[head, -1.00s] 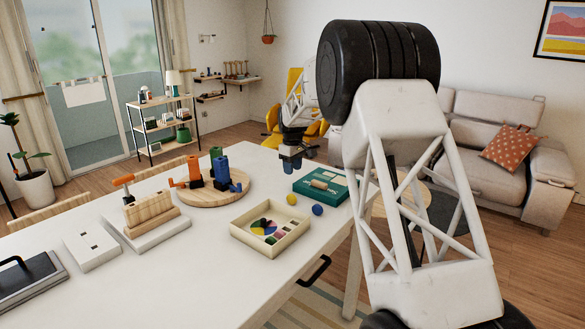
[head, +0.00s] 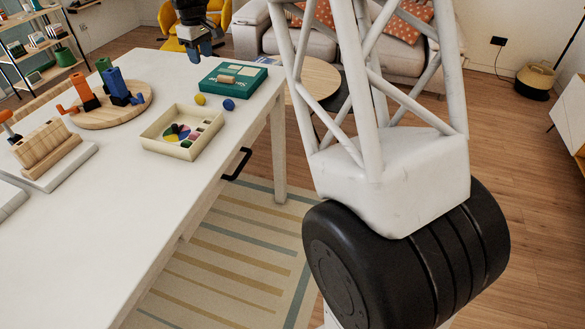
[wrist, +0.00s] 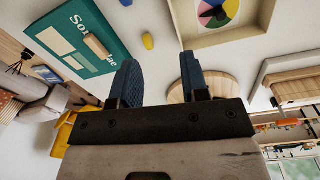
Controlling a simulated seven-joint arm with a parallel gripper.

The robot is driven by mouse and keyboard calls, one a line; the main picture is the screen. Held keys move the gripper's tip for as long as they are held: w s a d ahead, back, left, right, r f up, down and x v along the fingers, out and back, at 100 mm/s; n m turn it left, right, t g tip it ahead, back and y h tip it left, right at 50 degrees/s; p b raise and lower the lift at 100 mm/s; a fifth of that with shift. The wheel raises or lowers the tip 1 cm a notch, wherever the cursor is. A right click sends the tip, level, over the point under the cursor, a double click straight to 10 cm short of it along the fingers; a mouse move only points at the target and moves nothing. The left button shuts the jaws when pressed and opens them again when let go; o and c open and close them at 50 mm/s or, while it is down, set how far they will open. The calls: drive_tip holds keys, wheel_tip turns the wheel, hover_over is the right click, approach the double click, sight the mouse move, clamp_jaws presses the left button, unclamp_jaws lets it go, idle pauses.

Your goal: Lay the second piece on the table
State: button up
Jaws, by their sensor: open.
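My gripper (head: 199,55) hangs above the far end of the white table (head: 170,225), just behind the teal box. In the wrist view my gripper (wrist: 160,78) has its blue fingers apart, with nothing visible between them. I cannot tell which piece is the second. A small wooden piece (head: 227,79) lies on that box. Orange (head: 83,88), green (head: 104,68) and blue (head: 117,84) pieces stand on a round wooden board (head: 95,119).
A shallow cream tray (head: 172,147) with a coloured disc and small squares sits near the table edge. A slotted wooden block (head: 42,140) stands on a pale base at the left. The near table top is clear. A sofa (head: 240,45) is beyond the table.

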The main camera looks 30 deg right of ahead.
drive_tip(key=s+d+r+m, duration=0.1)
drive_tip(key=s+r, duration=0.1)
drive_tip(key=s, duration=0.8)
drive_tip(key=s+d+r+m+t, duration=0.1)
drive_tip(key=s+r+m, duration=0.1)
drive_tip(key=s, duration=0.7)
drive_tip(key=s+d+r+m, duration=0.1)
drive_tip(key=s+r, duration=0.2)
drive_tip(key=s, duration=0.7)
drive_tip(key=s+f+m, duration=0.1)
drive_tip(key=s+f, duration=0.3)
drive_tip(key=s, duration=0.8)
drive_tip(key=s+f+m+t, duration=0.1)
drive_tip(key=s+f+m, duration=0.1)
drive_tip(key=s, duration=1.1)
drive_tip(key=shift+s+d+f, duration=0.25)
drive_tip(key=shift+f, duration=0.6)
